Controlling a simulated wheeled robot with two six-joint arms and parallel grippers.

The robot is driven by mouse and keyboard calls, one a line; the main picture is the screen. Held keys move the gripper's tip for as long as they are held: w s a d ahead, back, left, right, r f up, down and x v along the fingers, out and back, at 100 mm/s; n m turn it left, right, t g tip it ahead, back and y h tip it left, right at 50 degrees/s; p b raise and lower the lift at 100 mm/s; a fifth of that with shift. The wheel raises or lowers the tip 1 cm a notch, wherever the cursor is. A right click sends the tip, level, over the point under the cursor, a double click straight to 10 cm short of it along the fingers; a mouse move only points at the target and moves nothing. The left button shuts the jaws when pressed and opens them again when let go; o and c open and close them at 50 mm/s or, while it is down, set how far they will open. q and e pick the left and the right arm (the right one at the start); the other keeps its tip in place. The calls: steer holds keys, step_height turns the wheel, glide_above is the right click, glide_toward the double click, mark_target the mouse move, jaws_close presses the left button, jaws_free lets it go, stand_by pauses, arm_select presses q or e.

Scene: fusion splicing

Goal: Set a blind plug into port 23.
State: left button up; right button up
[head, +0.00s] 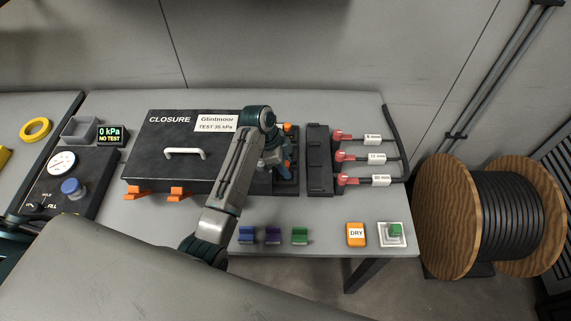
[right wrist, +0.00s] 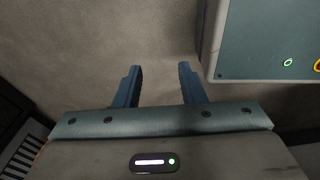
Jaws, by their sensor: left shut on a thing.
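The black closure (head: 150,160), labelled "Glintmoor", lies on the table with a dark port strip at its right end. My left gripper (head: 286,172) is over this strip, pointing down at it. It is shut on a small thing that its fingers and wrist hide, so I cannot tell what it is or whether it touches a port. Orange bits (head: 287,127) show beside the gripper. I cannot read port numbers, and port 23 cannot be picked out. My right gripper (right wrist: 158,85) is open and empty above the grey floor in the right wrist view.
Blue (head: 247,235), purple (head: 273,236) and green (head: 300,236) pieces stand along the front edge. An orange DRY box (head: 356,234) and a white pad (head: 382,241) with a green piece are to their right. A black block (head: 318,160) with red-ended cables stands right of the closure.

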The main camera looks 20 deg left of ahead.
arm_select(q)
steer(key=shift+f, duration=0.65)
steer(key=o, duration=1.3)
arm_select(e)
steer(key=shift+s+d+f, duration=0.1)
steer(key=shift+s+f, duration=0.15)
steer(key=shift+s, duration=0.25)
steer(key=shift+s+d+f, duration=0.1)
steer(key=shift+s+f, duration=0.1)
steer(key=shift+s, duration=0.3)
arm_select(q)
steer(key=shift+o, duration=0.2)
arm_select(e)
steer(key=shift+a, duration=0.1)
arm_select(q)
steer(key=shift+r, duration=0.1)
